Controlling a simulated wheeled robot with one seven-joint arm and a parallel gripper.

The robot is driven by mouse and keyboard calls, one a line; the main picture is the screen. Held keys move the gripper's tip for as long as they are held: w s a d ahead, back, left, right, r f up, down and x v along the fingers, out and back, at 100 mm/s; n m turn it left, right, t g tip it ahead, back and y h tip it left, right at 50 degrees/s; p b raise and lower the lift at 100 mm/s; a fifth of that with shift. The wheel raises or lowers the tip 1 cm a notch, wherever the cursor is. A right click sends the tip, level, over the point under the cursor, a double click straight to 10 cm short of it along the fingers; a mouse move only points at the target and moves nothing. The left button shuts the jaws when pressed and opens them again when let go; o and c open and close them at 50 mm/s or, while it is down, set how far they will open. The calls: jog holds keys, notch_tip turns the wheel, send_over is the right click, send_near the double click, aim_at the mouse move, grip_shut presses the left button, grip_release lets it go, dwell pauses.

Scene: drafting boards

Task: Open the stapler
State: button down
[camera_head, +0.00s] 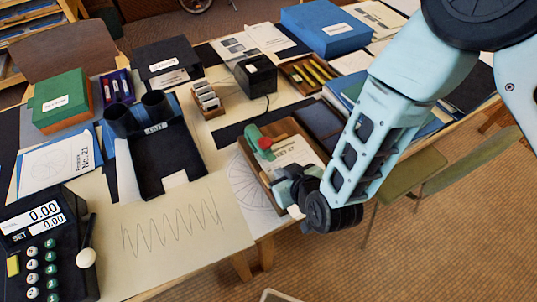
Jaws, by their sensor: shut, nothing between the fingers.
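A small red and green object (262,146), which may be the stapler, sits in a shallow wooden tray (246,157) near the table's front edge. It is too small to tell whether its top is raised. My gripper (279,177) is over the near part of the tray, just below and right of this object. It looks apart from it, though the gap is hard to judge. My gripper is shut and empty. My wrist hides the tray's near right corner, and the fingertips are hard to make out.
A white paper (296,152) lies in the tray. A black tray (168,160) stands to the left, with a black corded box (256,74) behind. A calculator-like machine (42,240) is at lower left. A chair (415,190) stands right. The drawn zigzag sheet (180,250) is clear.

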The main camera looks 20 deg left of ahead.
aim_at(270, 155)
jog(key=shift+w, duration=0.1)
jog(key=shift+w+a+b, duration=0.3)
jog(key=shift+w+a, duration=0.8)
jog(key=shift+a, duration=0.25)
jog(key=shift+r, duration=0.15)
jog(key=shift+s+r+p, duration=0.1)
jog(key=shift+r+p, duration=0.65)
jog(key=shift+r, duration=0.35)
jog(key=shift+r+p, duration=0.65)
jog(key=shift+r, duration=0.25)
